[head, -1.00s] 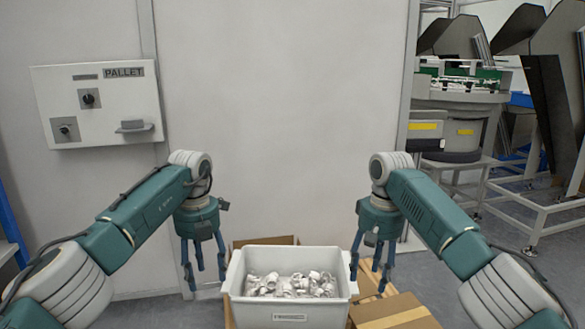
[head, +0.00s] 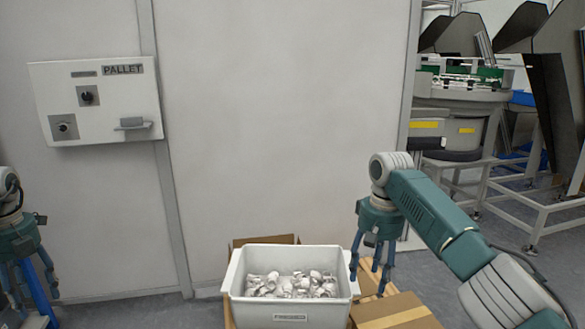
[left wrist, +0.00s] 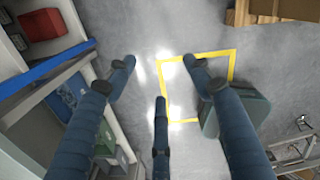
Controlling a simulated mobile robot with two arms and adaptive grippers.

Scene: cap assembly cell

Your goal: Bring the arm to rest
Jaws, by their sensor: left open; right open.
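My left gripper (head: 30,290) is at the far left edge of the head view, pointing down, open and empty, well apart from the tote. My right gripper (head: 375,262) points down, open and empty, just beside the right rim of the tote. Most of my left arm is outside the head view.
A grey tote (head: 290,318) with many small white parts stands among cardboard boxes (head: 395,312). A PALLET control panel (head: 97,100) is on the wall. Machinery (head: 460,110) stands at the back right. The left wrist view shows a yellow floor marking (left wrist: 200,56) and shelving at left (left wrist: 50,65).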

